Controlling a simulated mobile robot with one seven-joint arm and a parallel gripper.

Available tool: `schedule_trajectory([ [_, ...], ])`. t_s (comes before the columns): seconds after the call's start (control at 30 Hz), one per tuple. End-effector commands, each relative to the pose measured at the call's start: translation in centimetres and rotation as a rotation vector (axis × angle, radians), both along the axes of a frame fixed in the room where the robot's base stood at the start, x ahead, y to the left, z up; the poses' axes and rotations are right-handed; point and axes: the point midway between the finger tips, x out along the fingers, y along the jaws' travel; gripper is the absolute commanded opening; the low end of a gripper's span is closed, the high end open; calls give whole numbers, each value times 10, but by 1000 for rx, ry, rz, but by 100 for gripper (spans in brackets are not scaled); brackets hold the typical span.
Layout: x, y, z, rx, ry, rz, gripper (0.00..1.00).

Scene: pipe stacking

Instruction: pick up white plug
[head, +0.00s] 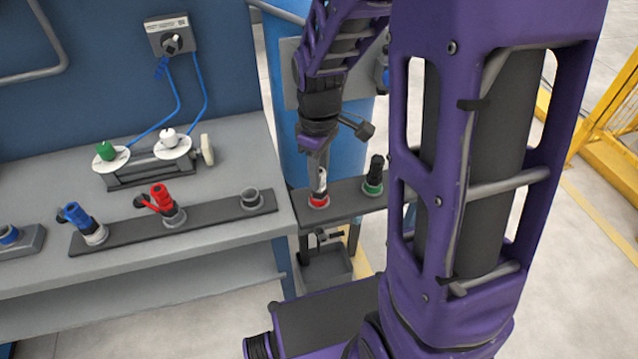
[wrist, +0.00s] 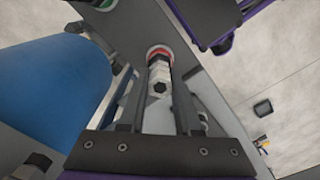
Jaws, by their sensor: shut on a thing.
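The white plug, a white stem with a black hex end, stands at a red-ringed socket (head: 319,201) on the dark bar right of the bench. In the wrist view the white plug (wrist: 159,74) shows between my two fingers, with the red ring (wrist: 158,51) just beyond it. My gripper (head: 318,181) reaches down from above and is shut on the plug; it also shows in the wrist view (wrist: 160,88). I cannot tell whether the plug is seated in the socket or lifted slightly.
A black plug with a green ring (head: 374,176) stands close to the right on the same bar. On the bench are a red plug (head: 162,197), a blue plug (head: 77,215), an empty grey socket (head: 250,198) and a fixture with green and white knobs (head: 169,139).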

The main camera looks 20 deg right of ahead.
Motion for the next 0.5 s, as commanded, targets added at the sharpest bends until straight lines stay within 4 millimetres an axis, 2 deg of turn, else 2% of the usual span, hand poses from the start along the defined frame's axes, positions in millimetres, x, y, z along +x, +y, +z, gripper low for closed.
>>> schedule_trajectory([
  [0.27, 1, 0, 6, 1, -2, 0, 0],
  [0.37, 1, 0, 20, 0, -4, 0, 0],
  [0.5, 1, 0, 50, 0, -7, -1, 0],
])
